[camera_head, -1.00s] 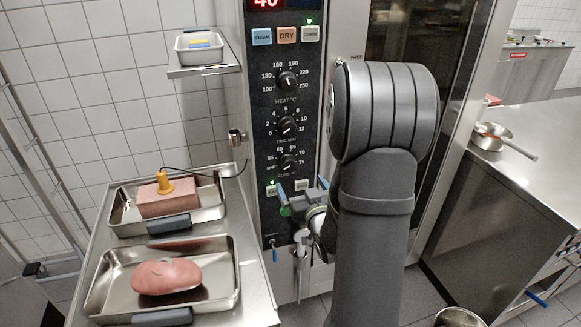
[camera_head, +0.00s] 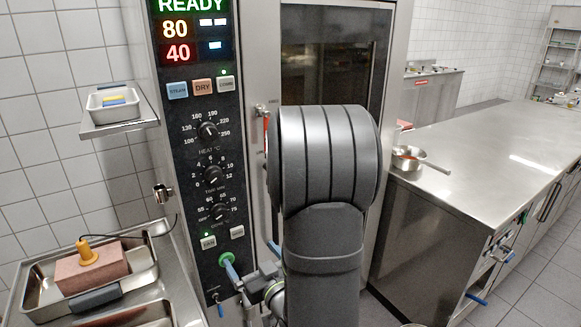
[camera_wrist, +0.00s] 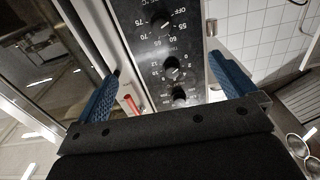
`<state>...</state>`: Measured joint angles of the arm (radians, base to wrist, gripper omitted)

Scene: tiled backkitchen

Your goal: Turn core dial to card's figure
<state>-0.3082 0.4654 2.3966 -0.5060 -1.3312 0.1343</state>
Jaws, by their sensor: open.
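The core dial (camera_head: 219,211) is the lowest of three black knobs on the dark oven panel (camera_head: 168,130). Its scale runs from OFF through 55 to 75; I cannot read its pointer surely. In the wrist view the panel is upside down and the core dial (camera_wrist: 162,20) is uppermost, beyond and between my fingers. My gripper (camera_head: 252,260) is low before the panel, below the dial and partly hidden by my arm. In the wrist view my gripper (camera_wrist: 164,65) has its blue fingers wide apart, with nothing between them. I can make out no card.
The heat dial (camera_head: 208,131) and time dial (camera_head: 213,175) sit above. A green ringed button (camera_head: 225,257) is below. Left are a steel tray (camera_head: 143,278) with a pink block and yellow probe (camera_head: 86,251), and a small shelf (camera_head: 120,127). A steel counter (camera_head: 490,150) stands right.

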